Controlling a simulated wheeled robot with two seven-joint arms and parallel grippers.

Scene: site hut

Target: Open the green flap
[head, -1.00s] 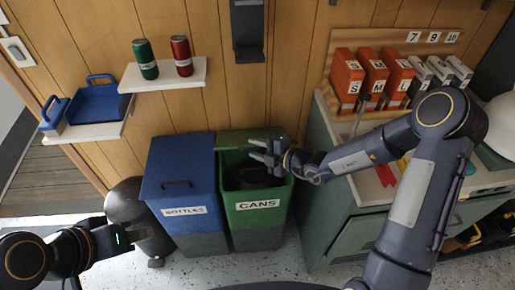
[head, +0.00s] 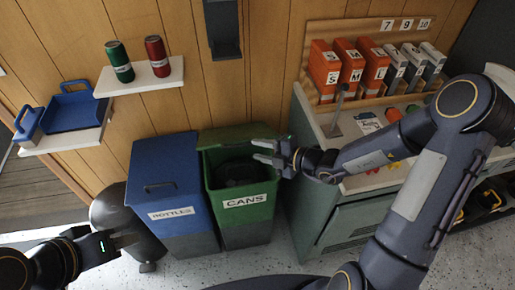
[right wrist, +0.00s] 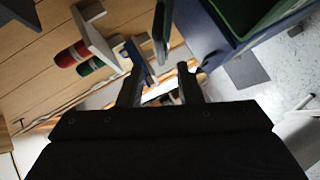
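The green bin (head: 243,225) labelled CANS stands with its mouth uncovered and its dark inside showing. Its green flap (head: 238,134) is raised along the bin's back edge, by the wall. My right gripper (head: 258,152) is open and empty, its fingers over the bin's right back part, just in front of the flap. In the right wrist view my open fingers (right wrist: 158,78) have a green panel edge, probably the flap (right wrist: 162,32), beyond and between their tips; I cannot tell whether they touch. My left gripper (head: 128,238) is low at left, before the blue bin; its fingers are unclear.
The blue bin (head: 172,182) labelled BOTTLES adjoins on the left, its lid closed. A grey-green cabinet (head: 342,228) stands close on the right. A shelf (head: 142,78) with a green and a red can hangs above. A dark rounded bin (head: 125,212) stands at left.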

